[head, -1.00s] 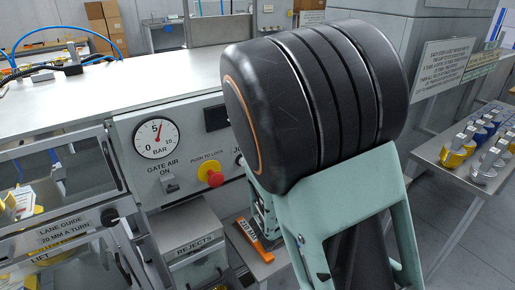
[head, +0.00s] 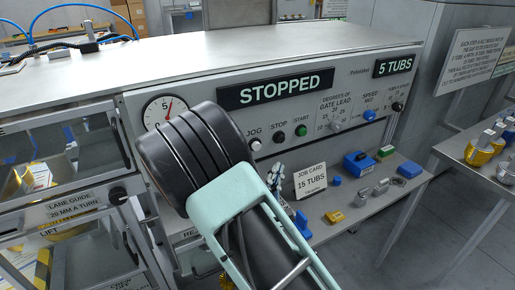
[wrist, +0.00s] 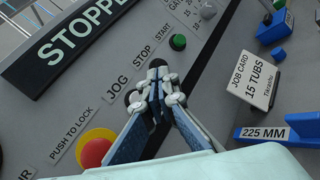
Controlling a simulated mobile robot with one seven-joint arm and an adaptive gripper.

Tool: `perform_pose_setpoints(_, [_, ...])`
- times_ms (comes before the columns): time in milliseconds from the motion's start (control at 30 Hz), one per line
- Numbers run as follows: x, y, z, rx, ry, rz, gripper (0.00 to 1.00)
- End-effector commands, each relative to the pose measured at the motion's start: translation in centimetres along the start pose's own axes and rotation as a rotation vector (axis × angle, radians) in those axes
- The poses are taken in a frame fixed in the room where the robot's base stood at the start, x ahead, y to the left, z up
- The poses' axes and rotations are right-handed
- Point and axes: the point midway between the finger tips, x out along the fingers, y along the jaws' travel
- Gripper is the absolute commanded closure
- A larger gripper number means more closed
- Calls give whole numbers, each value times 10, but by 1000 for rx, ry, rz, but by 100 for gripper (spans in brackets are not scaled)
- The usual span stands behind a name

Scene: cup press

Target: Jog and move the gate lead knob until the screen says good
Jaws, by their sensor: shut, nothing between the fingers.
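The gate lead knob (head: 337,125) is pale and sits under the words DEGREES OF GATE LEAD on the panel; it also shows at the top of the wrist view (wrist: 207,11). The white jog button (head: 255,145) is left of the dark stop button (head: 280,139) and green start button (head: 301,130). One screen reads STOPPED (head: 276,89) and a smaller one 5 TUBS (head: 395,65). My gripper (head: 276,170) is shut and empty, below the jog and stop buttons in the picture. In the wrist view its fingertips (wrist: 158,68) overlap the button row; contact cannot be told.
A job card (head: 311,180) reading 15 TUBS stands on the shelf below the panel. The blue speed knob (head: 369,115) is right of the gate lead knob. Small blue, yellow and grey parts lie on the shelf. A red stop button (wrist: 95,150) is at lower left.

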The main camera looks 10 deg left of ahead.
Motion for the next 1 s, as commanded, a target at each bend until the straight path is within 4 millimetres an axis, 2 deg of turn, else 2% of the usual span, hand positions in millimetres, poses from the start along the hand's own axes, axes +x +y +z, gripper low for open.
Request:
perform_pose_setpoints(267, [6, 4, -3, 2, -2, -1, 100])
perform_pose_setpoints(700, [46, 32, -32, 3, -3, -2, 100])
perform_pose_setpoints(1000, [61, 43, -43, 1, -2, -2, 100])
